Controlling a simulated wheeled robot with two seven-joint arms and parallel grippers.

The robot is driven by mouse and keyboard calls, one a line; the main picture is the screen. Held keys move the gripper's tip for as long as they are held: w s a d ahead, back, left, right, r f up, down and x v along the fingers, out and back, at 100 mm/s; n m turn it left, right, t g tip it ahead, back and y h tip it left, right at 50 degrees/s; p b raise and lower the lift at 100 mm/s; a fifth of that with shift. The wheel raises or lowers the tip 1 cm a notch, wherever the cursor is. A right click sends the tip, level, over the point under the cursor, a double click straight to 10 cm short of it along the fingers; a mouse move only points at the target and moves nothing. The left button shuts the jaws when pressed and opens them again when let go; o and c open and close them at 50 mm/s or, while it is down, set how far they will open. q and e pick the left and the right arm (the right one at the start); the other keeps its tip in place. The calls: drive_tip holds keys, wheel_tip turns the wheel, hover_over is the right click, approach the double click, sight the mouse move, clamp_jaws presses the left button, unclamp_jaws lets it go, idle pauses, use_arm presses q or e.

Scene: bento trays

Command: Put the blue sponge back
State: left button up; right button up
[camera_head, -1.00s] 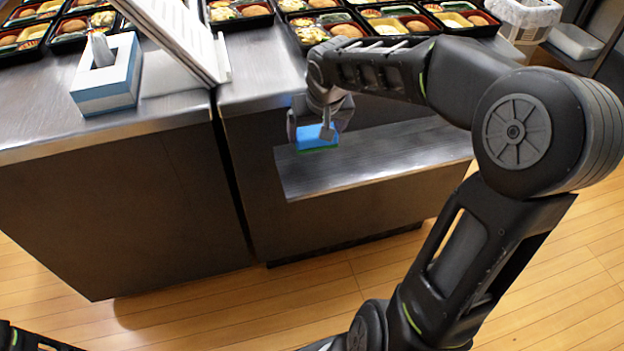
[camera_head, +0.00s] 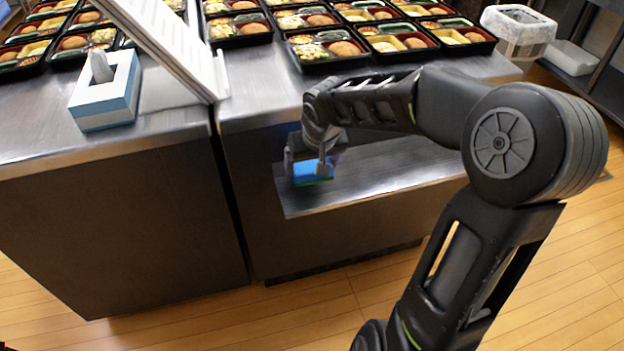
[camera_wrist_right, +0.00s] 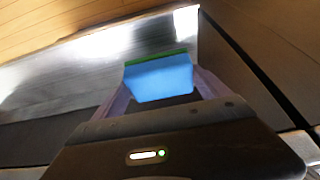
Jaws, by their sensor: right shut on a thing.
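The blue sponge (camera_head: 313,172) has a green underside and sits between the fingers of my right gripper (camera_head: 310,168). My right gripper is shut on it, at the left end of the metal shelf (camera_head: 400,164) set into the front of the counter. In the right wrist view the sponge (camera_wrist_right: 160,78) is held between the two fingers, with the shelf surface (camera_wrist_right: 60,88) beyond it. I cannot tell whether the sponge touches the shelf. My left gripper is not in view.
Several bento trays (camera_head: 325,60) stand on the counter top above the shelf. A tissue box (camera_head: 105,95) and a white slanted panel (camera_head: 165,40) are to the left. A white bin (camera_head: 518,30) stands at the back right. The shelf right of the gripper is clear.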

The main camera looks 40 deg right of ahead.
sight(312, 180)
drive_tip(key=shift+f+b, duration=0.75)
drive_tip(key=shift+f, duration=1.75)
drive_tip(key=shift+f+b, duration=0.25)
drive_tip(key=shift+b, duration=0.05)
drive_tip(key=o, duration=1)
drive_tip(key=shift+r, duration=0.1)
drive_tip(key=shift+o, duration=0.2)
